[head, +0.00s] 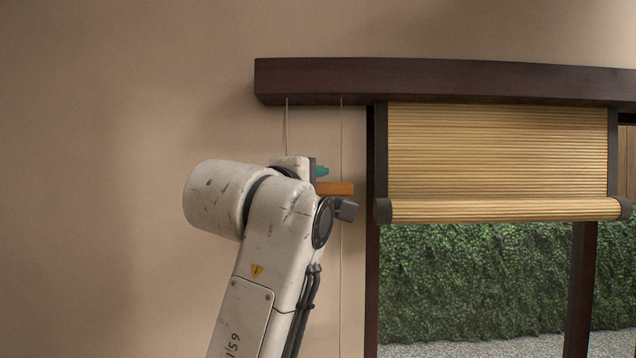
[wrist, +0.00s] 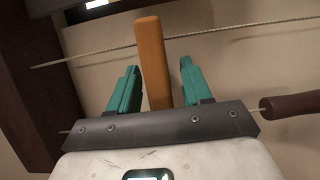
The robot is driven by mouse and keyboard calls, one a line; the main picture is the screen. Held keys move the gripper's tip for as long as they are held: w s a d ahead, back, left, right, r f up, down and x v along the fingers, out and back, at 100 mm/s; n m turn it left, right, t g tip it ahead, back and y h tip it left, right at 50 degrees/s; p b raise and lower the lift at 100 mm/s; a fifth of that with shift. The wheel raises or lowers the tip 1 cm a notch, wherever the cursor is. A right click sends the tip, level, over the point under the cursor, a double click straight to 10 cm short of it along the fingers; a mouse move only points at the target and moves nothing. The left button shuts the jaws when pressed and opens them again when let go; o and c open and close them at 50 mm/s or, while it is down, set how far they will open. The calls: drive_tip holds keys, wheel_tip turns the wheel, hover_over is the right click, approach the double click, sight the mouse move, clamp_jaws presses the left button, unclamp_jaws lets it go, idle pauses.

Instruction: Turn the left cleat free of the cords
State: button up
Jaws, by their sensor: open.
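The cleat is an orange-brown bar. In the wrist view the cleat (wrist: 152,65) stands between the two teal fingers of my gripper (wrist: 159,64), with a gap on each side. The fingers are open and do not appear to touch it. One pale cord (wrist: 230,29) passes behind the bar. A second cord (wrist: 62,132) is mostly hidden by my gripper's body. In the head view the cleat (head: 335,188) lies about level, with a teal finger (head: 322,171) just above it. The left cord (head: 287,125) and right cord (head: 341,130) hang from the beam.
A dark wooden beam (head: 450,82) runs above, with a partly raised bamboo blind (head: 495,150) to the right. A dark post (head: 372,290) stands close right of the cords. A brown cord pull (wrist: 292,105) shows in the wrist view. The wall (head: 110,110) at left is bare.

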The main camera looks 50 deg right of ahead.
drive_tip(key=shift+w+d, duration=0.1)
drive_tip(key=shift+d, duration=0.25)
drive_tip(key=shift+c, duration=0.3)
drive_tip(key=shift+f, duration=0.1)
clamp_jaws()
